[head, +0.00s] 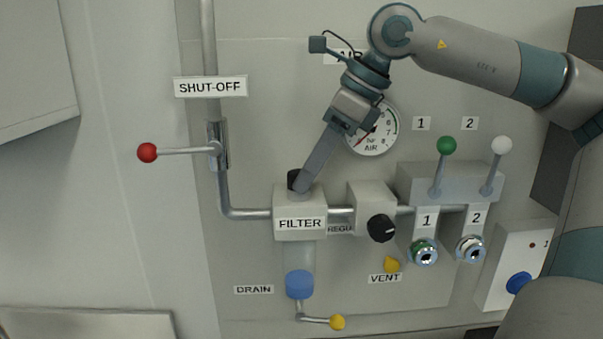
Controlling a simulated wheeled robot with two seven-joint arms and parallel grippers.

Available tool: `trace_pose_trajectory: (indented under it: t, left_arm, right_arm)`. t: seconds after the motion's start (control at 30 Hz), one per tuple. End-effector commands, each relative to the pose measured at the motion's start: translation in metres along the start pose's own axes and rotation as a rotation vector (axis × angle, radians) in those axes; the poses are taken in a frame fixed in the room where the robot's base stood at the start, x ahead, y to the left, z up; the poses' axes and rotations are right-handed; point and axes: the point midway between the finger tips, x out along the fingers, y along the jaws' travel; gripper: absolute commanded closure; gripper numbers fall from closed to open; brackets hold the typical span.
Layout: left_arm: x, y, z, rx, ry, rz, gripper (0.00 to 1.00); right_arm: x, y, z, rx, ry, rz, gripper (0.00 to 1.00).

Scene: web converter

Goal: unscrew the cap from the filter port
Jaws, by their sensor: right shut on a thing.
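The filter (288,229) is a pale block labelled FILTER on the panel, with a clear bowl below it. A dark cap (293,177) sits on the port at the top of the block. My right gripper (300,185) comes down from the upper right at a slant. Its fingers are shut on the cap and hide the right part of it. I cannot tell whether the cap's thread is still engaged; it appears to sit on the port. My left gripper is not in view.
A shut-off lever with a red knob (147,153) stands out at left. An air gauge (378,134) is partly behind my right gripper. A regulator knob (382,228), green-knobbed (446,145) and white-knobbed (502,145) levers are at right. A yellow drain knob (337,322) is below.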

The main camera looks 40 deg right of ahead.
Motion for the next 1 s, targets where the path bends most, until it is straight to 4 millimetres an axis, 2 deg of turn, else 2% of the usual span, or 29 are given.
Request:
trace_pose_trajectory:
  t: [0.03, 0.2, 0.6, 0.63, 0.67, 1.0]
  left_arm:
    - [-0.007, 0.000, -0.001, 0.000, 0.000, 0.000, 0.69]
    - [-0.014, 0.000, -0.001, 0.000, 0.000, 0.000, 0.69]
    - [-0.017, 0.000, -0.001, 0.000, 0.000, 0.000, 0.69]
    - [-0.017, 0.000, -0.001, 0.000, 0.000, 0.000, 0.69]
    - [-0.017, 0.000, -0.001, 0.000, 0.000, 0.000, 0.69]
    - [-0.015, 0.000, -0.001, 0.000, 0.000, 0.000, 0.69]
  right_arm:
    - [-0.005, 0.000, 0.004, -0.018, -0.010, 0.019, 1.00]
    - [-0.006, -0.001, 0.005, -0.068, -0.015, 0.046, 1.00]
    - [-0.007, -0.001, 0.007, -0.097, -0.024, 0.055, 1.00]
    - [-0.007, -0.002, 0.007, -0.098, -0.024, 0.055, 0.44]
    - [-0.007, -0.002, 0.007, -0.098, -0.025, 0.055, 0.36]
    - [-0.004, -0.004, 0.005, -0.094, -0.018, 0.047, 0.35]
